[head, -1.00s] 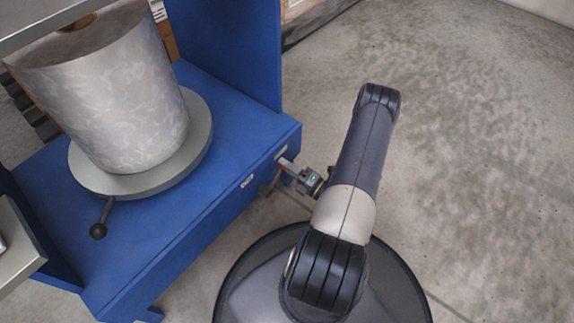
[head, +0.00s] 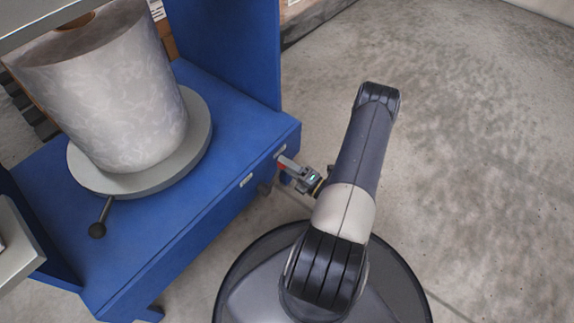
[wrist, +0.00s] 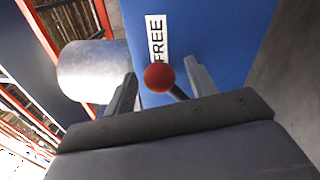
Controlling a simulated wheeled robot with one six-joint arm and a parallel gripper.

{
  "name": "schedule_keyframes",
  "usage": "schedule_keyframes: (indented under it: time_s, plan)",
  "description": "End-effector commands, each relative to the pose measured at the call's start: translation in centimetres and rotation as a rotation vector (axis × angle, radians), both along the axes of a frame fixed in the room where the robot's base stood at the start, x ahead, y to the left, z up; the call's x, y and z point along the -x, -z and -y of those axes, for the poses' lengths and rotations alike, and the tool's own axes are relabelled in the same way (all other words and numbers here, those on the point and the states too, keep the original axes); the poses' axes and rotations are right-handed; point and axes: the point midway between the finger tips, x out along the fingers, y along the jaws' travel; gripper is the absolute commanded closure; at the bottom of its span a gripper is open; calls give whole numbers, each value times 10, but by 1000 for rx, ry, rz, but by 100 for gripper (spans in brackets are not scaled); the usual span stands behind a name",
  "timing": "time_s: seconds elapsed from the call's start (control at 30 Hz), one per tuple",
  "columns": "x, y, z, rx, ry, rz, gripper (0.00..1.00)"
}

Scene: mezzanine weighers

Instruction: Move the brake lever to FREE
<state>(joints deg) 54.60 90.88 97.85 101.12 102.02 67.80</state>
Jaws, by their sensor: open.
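The brake lever has a red ball knob (wrist: 159,77) on a dark rod, seen in the wrist view against the blue machine face (wrist: 205,30). A white FREE label (wrist: 156,38) is on that face, just above the knob in the picture. My gripper (wrist: 160,66) is open, with one finger on each side of the knob; contact cannot be told. In the head view my gripper (head: 283,164) is at the machine's front face, near its right corner, with a little red showing beside it. The rod's lower end is hidden behind the gripper.
A pale drum (head: 112,95) stands on a round grey plate (head: 200,150) on the blue machine (head: 165,225). A black-knobbed handle (head: 97,230) sticks out at the plate's front. A small label (head: 246,181) is on the front face. Concrete floor (head: 470,130) to the right is clear.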

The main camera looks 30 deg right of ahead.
Motion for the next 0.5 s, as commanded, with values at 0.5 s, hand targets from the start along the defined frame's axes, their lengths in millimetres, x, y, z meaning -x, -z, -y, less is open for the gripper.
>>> schedule_keyframes:
  time_s: [0.5]
  plan:
    - [0,-86,1,1,1,1,47]
